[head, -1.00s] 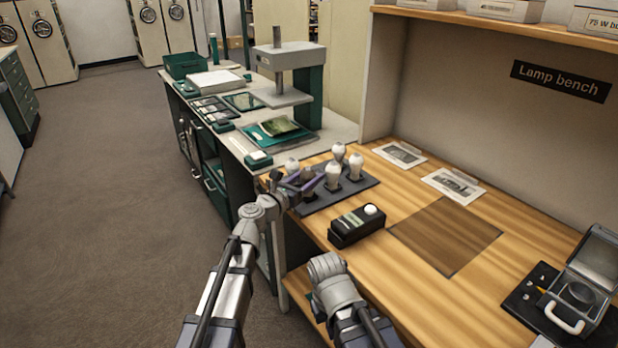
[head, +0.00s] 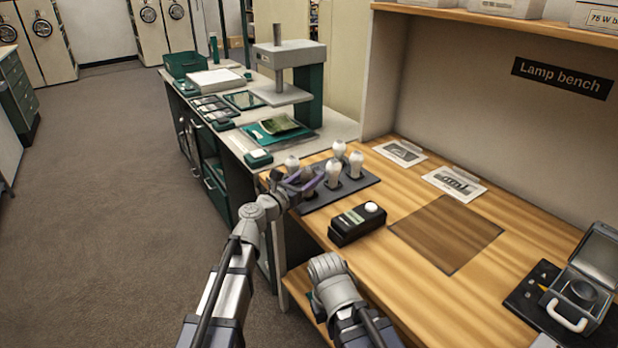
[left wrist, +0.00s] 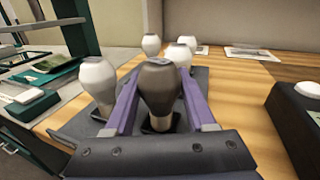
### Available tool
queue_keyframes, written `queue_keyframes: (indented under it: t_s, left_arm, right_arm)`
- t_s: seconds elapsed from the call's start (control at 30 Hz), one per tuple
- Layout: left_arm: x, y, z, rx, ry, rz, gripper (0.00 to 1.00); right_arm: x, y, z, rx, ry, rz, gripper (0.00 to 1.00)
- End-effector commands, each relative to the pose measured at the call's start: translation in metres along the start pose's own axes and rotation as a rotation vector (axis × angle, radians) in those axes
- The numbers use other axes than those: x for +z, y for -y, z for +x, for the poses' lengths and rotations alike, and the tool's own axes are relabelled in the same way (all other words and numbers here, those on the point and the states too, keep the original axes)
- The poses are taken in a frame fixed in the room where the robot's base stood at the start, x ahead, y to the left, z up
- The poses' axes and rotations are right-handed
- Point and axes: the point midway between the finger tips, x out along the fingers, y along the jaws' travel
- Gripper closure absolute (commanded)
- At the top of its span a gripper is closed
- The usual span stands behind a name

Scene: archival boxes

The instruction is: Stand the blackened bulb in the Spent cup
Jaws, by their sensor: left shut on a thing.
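The blackened bulb (left wrist: 160,88) has a dark brown-grey globe and a pale neck. It is upright between the purple fingers of my left gripper (left wrist: 158,105), which is shut on it. In the head view my left gripper (head: 303,182) is at the near left of the dark bulb tray (head: 352,190), and its fingers partly hide the bulb (head: 308,172). A dark cup shows at the bulb's foot; I cannot tell whether the foot is inside it. No Spent label is readable. My right gripper (head: 328,268) is low by the bench's front edge, its fingers hidden.
Several white bulbs (head: 334,172) stand upright on the tray, close around the held one. A black box with a white knob (head: 358,224) sits nearer on the bench. Printed cards (head: 455,184) lie behind, and an open case (head: 578,290) is at right. The darker bench patch (head: 446,235) is clear.

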Motion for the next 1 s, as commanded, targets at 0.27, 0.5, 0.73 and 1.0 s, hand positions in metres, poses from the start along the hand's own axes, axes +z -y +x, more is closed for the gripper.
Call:
queue_keyframes:
  t_s: [0.27,0.5,0.73,1.0]
  left_arm:
    - [-0.004,0.000,0.000,0.000,0.000,0.000,0.40]
    - [-0.004,0.000,0.000,0.000,0.000,0.000,0.32]
    - [-0.004,0.000,-0.010,0.001,0.000,0.000,0.32]
    - [-0.004,0.001,-0.031,0.001,0.000,0.000,0.32]
  right_arm:
    - [0.000,0.000,0.004,0.000,0.000,0.000,1.00]
    - [0.000,0.000,0.004,0.000,0.000,0.000,1.00]
    - [0.000,0.000,0.004,0.000,0.000,0.000,1.00]
    - [0.000,0.000,0.004,0.000,0.000,0.000,1.00]
